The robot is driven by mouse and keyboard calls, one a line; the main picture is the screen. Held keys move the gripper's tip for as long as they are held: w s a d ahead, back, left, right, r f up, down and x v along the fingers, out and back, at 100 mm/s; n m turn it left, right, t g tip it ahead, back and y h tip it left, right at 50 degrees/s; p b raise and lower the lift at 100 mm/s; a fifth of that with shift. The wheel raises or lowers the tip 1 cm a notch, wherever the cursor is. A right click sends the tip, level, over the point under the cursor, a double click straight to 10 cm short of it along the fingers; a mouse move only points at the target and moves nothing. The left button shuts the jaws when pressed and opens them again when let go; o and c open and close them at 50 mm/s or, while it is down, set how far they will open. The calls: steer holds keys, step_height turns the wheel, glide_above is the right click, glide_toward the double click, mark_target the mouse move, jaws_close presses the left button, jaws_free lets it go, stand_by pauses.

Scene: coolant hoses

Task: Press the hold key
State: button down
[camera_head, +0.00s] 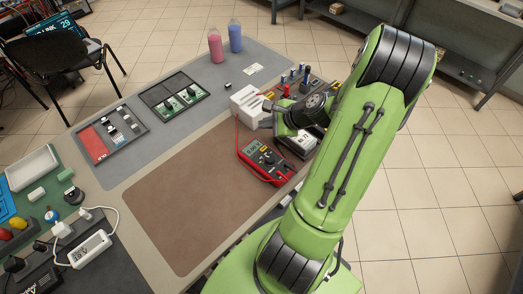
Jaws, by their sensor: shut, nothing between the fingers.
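A red multimeter (264,160) with a dark face, a small display and a round dial lies on the right part of the bench, at the edge of the brown mat. Its keys are too small to tell apart, so I cannot single out a hold key. My gripper (269,122) is above and behind the multimeter, close to a white box, and looks apart from the meter. It is shut and holds nothing. My green arm comes in from the right and hides part of the bench there.
A white box (248,103) stands behind the multimeter, with leads around it. A brown mat (190,205) lies clear at the front. Two trays of parts, a pink bottle (215,47) and a blue bottle (235,38) stand farther back. A white device (90,249) with a cable lies at left.

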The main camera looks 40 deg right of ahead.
mark_target(263, 149)
step_height(263, 149, down, 9)
steer(key=b, duration=0.8)
steer(key=shift+a, duration=0.15)
steer(key=shift+r, duration=0.1)
stand_by(1.4)
steer(key=shift+f, duration=0.4)
steer(key=shift+f+b, duration=0.3)
steer(key=shift+f, duration=0.05)
stand_by(0.4)
steer(key=shift+r+p, duration=0.8)
steer(key=shift+p, duration=0.05)
